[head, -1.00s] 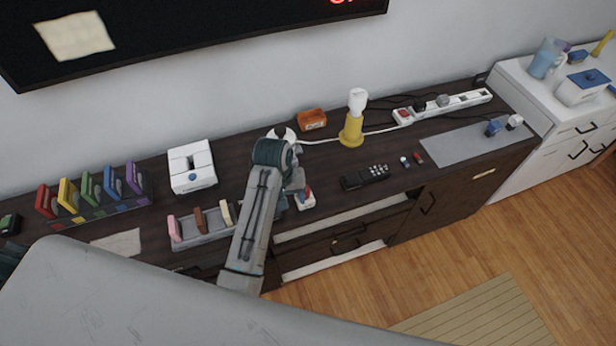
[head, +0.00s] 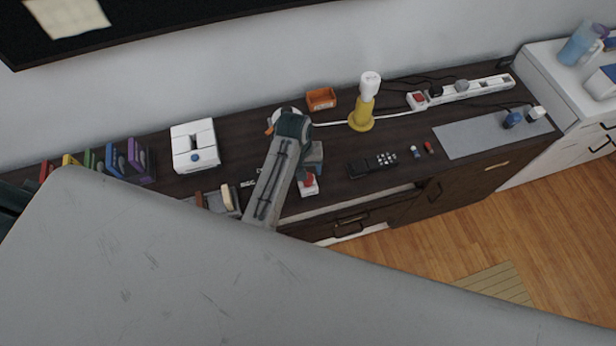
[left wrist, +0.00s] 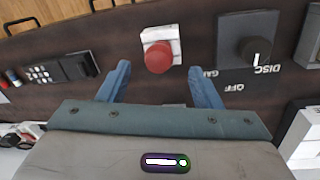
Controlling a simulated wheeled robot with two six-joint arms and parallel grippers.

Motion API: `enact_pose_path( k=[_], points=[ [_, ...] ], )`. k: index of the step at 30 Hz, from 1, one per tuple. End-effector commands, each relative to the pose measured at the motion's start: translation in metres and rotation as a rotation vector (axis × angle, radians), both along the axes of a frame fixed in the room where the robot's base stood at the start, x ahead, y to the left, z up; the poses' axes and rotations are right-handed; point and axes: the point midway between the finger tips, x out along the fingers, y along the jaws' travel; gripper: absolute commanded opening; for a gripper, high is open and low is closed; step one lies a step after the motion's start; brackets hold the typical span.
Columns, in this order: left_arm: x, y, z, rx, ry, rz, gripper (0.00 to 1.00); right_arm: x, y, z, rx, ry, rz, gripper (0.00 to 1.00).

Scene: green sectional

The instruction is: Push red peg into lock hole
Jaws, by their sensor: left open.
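In the left wrist view a red round-topped peg or button (left wrist: 159,56) stands out of a small white block (left wrist: 163,35). I cannot tell how deep it sits, and no separate hole shows. My left gripper (left wrist: 160,72) is open, its two blue fingers on either side of the red piece with gaps on both sides. In the head view the same red top (head: 309,179) and white block show by my left gripper (head: 311,160), near the counter's front edge. A small red piece (head: 429,147) also lies further right on the counter. My right gripper is not in view.
A black dial box (left wrist: 250,40) stands close to the right finger in the wrist view. A black keypad device (head: 372,165), a yellow lamp (head: 361,118) and a white box (head: 194,147) stand on the dark counter. My own grey body part covers the head view's lower area.

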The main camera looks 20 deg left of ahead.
Motion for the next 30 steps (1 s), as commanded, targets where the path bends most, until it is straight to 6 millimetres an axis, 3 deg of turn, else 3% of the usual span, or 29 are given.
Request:
enact_pose_path(
  k=[3, 6, 16, 24, 30],
  points=[
    [0.001, -0.004, -0.012, 0.001, 0.004, 0.0, 0.58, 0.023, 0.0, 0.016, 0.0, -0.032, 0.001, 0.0],
    [0.002, -0.004, -0.025, 0.001, 0.003, 0.0, 0.58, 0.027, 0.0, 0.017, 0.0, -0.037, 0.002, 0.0],
    [0.002, -0.005, -0.034, 0.0, 0.0, 0.001, 0.58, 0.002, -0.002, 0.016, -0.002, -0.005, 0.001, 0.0],
    [0.002, -0.005, -0.034, 0.0, 0.0, 0.0, 0.1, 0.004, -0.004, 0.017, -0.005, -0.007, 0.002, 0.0],
    [0.003, -0.005, -0.034, 0.0, 0.0, 0.0, 0.07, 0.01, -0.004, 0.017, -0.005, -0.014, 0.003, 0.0]
  ],
)
